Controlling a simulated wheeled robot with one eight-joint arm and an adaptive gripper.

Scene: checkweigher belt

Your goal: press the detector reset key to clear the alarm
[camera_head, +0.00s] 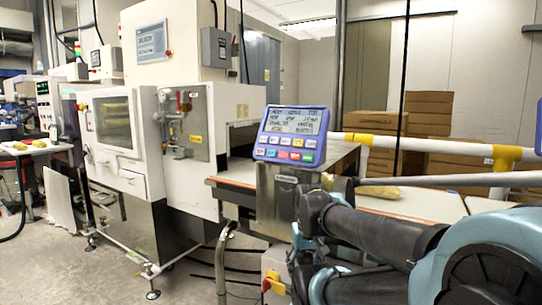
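A blue control panel (291,136) stands tilted on a metal box beside the belt, facing me. Its grey screen (294,121) shows lines of text too small to read surely. I cannot read which key is the detector reset. My black and teal arm reaches in from the lower right, its black links just below and right of the panel. No gripper fingers can be made out. Nothing of mine touches the keys.
A large white machine (183,130) fills the left and centre. The belt (405,205) runs right from it, with a tan packet (378,191) on it. The floor at lower left is mostly open.

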